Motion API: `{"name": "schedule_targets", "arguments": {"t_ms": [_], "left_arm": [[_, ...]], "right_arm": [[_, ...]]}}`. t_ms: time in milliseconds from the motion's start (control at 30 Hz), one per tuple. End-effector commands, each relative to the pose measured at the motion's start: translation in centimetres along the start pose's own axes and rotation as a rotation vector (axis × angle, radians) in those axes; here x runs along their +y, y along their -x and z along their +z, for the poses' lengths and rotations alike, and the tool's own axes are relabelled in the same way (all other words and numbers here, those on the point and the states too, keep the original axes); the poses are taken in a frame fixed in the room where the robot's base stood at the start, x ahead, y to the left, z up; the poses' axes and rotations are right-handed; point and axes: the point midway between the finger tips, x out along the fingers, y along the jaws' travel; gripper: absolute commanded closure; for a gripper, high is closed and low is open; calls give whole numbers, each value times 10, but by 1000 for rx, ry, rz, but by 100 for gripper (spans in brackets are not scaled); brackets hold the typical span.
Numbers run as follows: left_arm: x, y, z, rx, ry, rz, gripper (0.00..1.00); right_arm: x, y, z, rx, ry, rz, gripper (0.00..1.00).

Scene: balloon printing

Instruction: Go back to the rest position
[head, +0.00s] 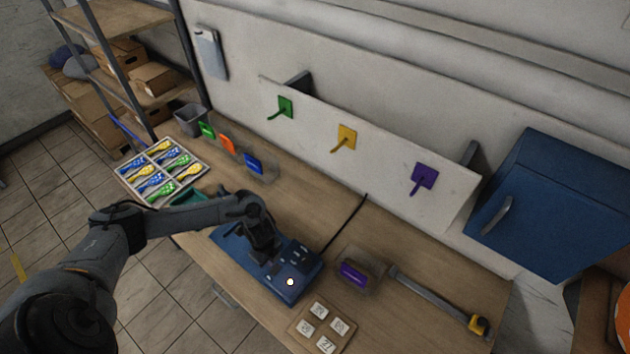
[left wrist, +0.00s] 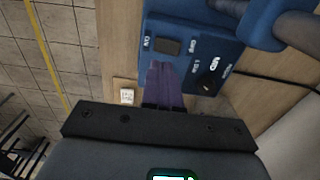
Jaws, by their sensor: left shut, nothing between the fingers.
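My left gripper (head: 280,266) is low over the right part of the blue printing machine (head: 232,252), with my forearm reaching in from the left. In the left wrist view the gripper (left wrist: 163,103) is shut and empty, above the machine's control panel (left wrist: 190,50) with its dark button and black knob. A small round light (head: 290,282) glows on the machine. My right gripper is in neither view.
A divided tray (head: 127,168) of colored balloons lies at the table's left. A blue cabinet (head: 560,195) stands at the right.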

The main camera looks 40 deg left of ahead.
Motion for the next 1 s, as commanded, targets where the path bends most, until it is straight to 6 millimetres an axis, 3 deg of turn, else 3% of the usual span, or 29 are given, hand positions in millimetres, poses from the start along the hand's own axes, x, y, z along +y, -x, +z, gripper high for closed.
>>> {"name": "schedule_targets", "arguments": {"t_ms": [133,267,367,467,567,667,700,767,867,1000], "left_arm": [[14,-9,0,0,-1,26,100],[50,-33,-20,31,-7,89,100],[89,-53,-58,98,-14,147,100],[125,-65,-119,211,-12,174,100],[152,-63,-192,337,29,148,100],[161,-41,-266,457,134,66,100],[157,-24,-292,500,207,16,100],[145,4,-315,537,345,-64,100],[115,56,-310,531,635,-188,100],[92,116,-254,442,1006,-278,100]], "right_arm": [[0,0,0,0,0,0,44],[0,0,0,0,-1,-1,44],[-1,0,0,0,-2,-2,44],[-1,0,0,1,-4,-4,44],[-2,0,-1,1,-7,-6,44],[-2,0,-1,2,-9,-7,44],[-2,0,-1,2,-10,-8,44],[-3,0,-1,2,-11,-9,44],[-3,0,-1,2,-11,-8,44],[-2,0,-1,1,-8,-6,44]]}}
